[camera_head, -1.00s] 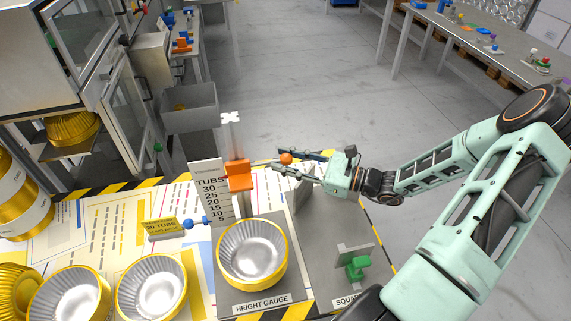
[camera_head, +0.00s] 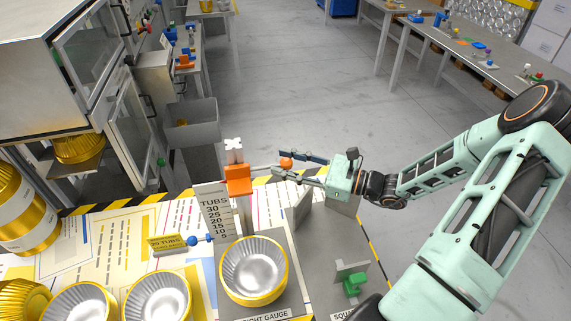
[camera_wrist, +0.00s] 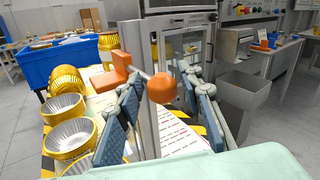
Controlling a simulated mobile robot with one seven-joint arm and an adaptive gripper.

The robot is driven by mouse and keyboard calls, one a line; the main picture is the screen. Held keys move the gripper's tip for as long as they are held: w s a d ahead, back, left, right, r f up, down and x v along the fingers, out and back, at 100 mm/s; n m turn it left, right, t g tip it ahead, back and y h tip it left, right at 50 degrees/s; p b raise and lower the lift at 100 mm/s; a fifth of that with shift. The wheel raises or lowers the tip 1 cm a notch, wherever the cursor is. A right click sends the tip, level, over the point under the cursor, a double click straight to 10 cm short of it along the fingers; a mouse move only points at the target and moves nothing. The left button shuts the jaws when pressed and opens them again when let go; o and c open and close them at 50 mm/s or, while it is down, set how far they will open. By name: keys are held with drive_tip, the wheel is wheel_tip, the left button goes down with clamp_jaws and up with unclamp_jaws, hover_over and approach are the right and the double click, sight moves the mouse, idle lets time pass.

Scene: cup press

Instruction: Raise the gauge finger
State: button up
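The height gauge has a pale post (camera_head: 234,152) with a cross-shaped top. Its orange gauge finger (camera_head: 238,180) sits high on the post, near the top of the scale sign (camera_head: 214,212) in the picture. The gauge finger also shows in the wrist view (camera_wrist: 118,72), with a rod running to a round orange knob (camera_wrist: 163,88). The knob appears in the head view (camera_head: 286,163) too. A ribbed gold bowl with a silver inside (camera_head: 253,270) stands on the gauge base, below the finger.
More gold bowls (camera_head: 157,298) stand at the front left. A yellow label with a blue knob (camera_head: 168,243) lies left of the gauge. A square fixture with a green part (camera_head: 354,284) stands to the right.

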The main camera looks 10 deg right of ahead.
drive_tip(key=shift+o, duration=1.1)
drive_tip(key=shift+w+d+r, duration=0.15)
drive_tip(key=shift+w+r, duration=0.05)
drive_tip(key=shift+r, duration=0.1)
drive_tip(key=shift+f, duration=0.1)
drive_tip(key=shift+s+f, duration=0.1)
drive_tip(key=v, duration=1.1)
drive_tip(key=shift+s+d, duration=0.25)
drive_tip(key=shift+d, duration=0.05)
